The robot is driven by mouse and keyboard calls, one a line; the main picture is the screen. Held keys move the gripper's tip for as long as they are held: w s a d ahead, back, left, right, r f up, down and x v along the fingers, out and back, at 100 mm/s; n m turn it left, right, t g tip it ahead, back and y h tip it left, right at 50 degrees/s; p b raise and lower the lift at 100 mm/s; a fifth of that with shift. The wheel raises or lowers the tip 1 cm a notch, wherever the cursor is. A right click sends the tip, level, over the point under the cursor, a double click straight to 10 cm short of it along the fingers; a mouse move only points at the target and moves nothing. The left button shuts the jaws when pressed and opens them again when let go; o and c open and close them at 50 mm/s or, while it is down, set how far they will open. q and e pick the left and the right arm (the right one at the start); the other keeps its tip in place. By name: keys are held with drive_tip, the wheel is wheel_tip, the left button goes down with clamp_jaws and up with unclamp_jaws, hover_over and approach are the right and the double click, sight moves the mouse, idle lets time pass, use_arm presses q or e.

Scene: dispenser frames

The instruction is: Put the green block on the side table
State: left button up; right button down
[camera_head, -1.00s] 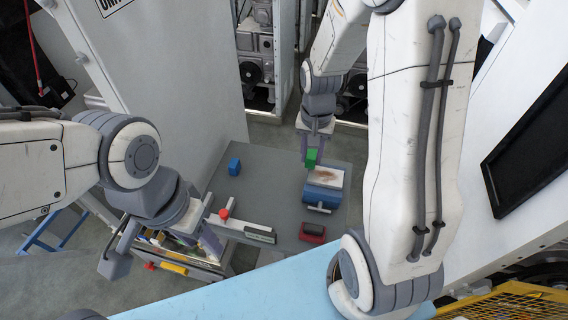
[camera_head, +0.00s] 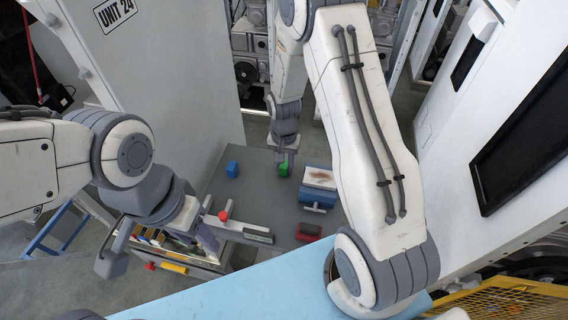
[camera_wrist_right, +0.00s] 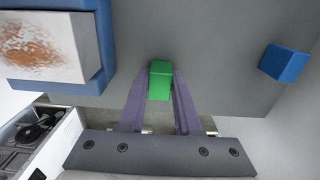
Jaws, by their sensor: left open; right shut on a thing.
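The green block (camera_head: 283,169) is held between the fingertips of my right gripper (camera_head: 284,164), over the far part of a grey table (camera_head: 262,190). In the right wrist view the green block (camera_wrist_right: 160,84) sits between the two purple fingers of my right gripper (camera_wrist_right: 161,90), with the grey table top (camera_wrist_right: 205,45) behind it. I cannot tell whether the block touches the table. My left gripper (camera_head: 207,240) is open at the lower left, near the table's front left corner, partly hidden by its own wrist.
A blue block (camera_head: 232,169) stands left of the green one. A blue holder (camera_head: 318,197) with a brown-smeared pale top is to the right. A light blue surface (camera_head: 255,290) fills the foreground.

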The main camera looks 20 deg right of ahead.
drive_tip(key=shift+f, duration=0.1)
drive_tip(key=shift+f, duration=0.15)
drive_tip(key=c, duration=0.6)
unclamp_jaws()
